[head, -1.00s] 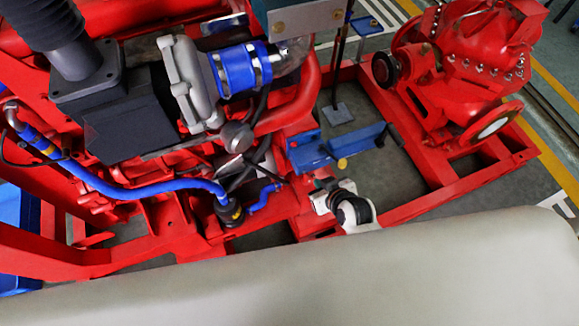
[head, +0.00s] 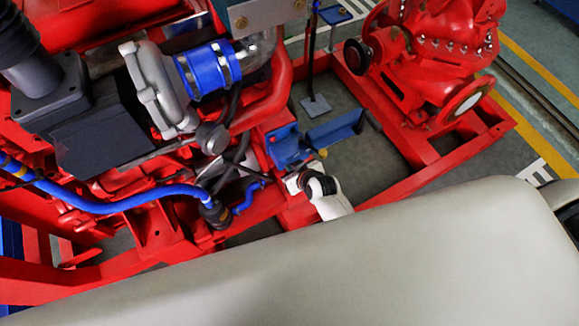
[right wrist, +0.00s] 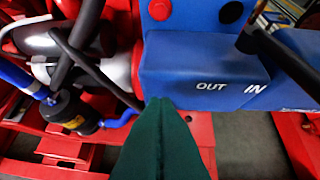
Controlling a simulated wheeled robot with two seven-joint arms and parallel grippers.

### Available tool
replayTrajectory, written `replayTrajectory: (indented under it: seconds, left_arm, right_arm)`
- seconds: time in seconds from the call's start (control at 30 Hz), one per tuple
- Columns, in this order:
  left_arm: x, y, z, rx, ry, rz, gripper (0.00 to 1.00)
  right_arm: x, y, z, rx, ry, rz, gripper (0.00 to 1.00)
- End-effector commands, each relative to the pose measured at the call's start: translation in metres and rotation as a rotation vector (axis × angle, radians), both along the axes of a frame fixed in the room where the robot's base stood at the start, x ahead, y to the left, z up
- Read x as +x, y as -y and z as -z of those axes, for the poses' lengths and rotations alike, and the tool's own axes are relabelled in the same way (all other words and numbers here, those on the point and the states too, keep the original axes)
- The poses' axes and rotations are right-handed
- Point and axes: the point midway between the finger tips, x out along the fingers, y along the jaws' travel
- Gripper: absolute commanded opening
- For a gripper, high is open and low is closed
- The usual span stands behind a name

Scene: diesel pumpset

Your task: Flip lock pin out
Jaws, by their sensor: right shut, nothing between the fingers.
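A blue bracket (head: 288,147) is fixed to the red frame. In the right wrist view the bracket (right wrist: 200,75) carries the white words OUT and IN. A dark rod (right wrist: 282,55) crosses its upper right corner, above IN; I cannot tell whether this is the lock pin. My right gripper's dark green fingers (right wrist: 160,102) are shut and empty, with the tips at the bracket's lower left edge, left of OUT. I cannot tell whether they touch it. In the head view my white right wrist is just below the bracket, and the fingertips are hard to make out. My left gripper is not in view.
A blue hose (head: 110,205) and black cables (right wrist: 88,60) lie left of the bracket. The red pump (head: 440,55) stands at the upper right. Red frame rails (head: 400,185) surround the area, with open floor (head: 385,155) between them.

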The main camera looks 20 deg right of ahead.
Motion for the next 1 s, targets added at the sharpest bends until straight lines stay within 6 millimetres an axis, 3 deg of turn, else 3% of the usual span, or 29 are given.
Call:
replayTrajectory:
  seconds: [0.2, 0.57, 0.67, 0.83, 1.0]
  left_arm:
    - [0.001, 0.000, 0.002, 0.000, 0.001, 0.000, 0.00]
    - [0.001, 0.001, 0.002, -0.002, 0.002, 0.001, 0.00]
    - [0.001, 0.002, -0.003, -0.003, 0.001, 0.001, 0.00]
    - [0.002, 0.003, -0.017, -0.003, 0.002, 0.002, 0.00]
    - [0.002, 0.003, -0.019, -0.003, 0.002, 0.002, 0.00]
  right_arm:
    - [0.011, -0.003, 0.011, -0.001, 0.000, -0.001, 0.00]
    - [0.012, -0.003, 0.012, -0.001, 0.000, -0.001, 0.00]
    - [0.005, -0.001, 0.011, -0.002, -0.003, 0.000, 0.00]
    - [-0.024, 0.004, 0.010, -0.003, -0.005, -0.001, 0.00]
    - [-0.035, 0.006, 0.013, -0.001, -0.003, -0.001, 0.00]
